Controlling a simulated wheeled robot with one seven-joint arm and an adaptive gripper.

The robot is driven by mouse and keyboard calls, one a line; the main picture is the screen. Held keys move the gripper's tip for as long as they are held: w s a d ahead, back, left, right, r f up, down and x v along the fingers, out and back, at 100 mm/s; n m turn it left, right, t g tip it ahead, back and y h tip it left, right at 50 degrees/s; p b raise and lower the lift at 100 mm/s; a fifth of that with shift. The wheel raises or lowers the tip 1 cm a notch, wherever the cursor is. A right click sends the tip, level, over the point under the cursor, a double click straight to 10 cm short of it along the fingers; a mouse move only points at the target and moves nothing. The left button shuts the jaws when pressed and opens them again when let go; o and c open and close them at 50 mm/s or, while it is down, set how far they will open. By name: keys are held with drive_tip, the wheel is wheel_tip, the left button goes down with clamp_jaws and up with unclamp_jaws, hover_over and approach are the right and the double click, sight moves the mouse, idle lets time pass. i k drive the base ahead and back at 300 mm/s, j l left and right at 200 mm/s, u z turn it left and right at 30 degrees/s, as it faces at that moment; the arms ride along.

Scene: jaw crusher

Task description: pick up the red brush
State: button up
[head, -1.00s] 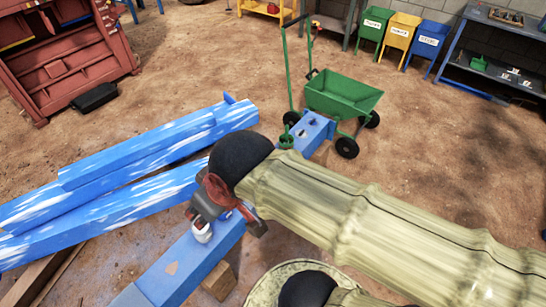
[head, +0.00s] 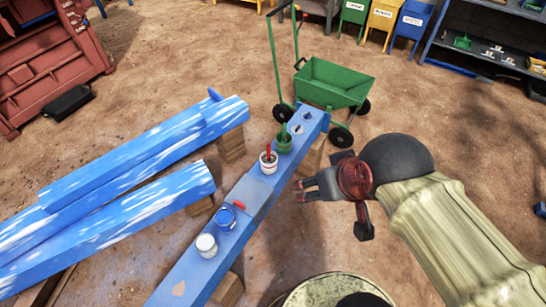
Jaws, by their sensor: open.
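A red brush (head: 267,152) stands upright in a white cup (head: 268,165) on the blue beam (head: 205,267); only its red upper part shows. A small red object (head: 238,204) lies on the beam nearer to me, and I cannot tell what it is. My gripper (head: 297,190) is open and empty, just right of the beam. Its fingers point left, a short way right of and nearer to me than the white cup.
A green pot (head: 283,145) with a green handle stands beyond the white cup. A blue jar (head: 225,219) and a white jar (head: 206,245) stand nearer. A green cart (head: 335,83) is behind the beam. More blue beams (head: 120,160) lie left.

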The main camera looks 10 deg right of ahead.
sight(268, 160)
drive_tip(key=u, duration=1.25)
drive_tip(key=z, duration=1.25)
drive_tip(key=i+l+z, duration=0.25)
drive_tip(key=i, duration=1)
drive_tip(key=j, duration=0.15)
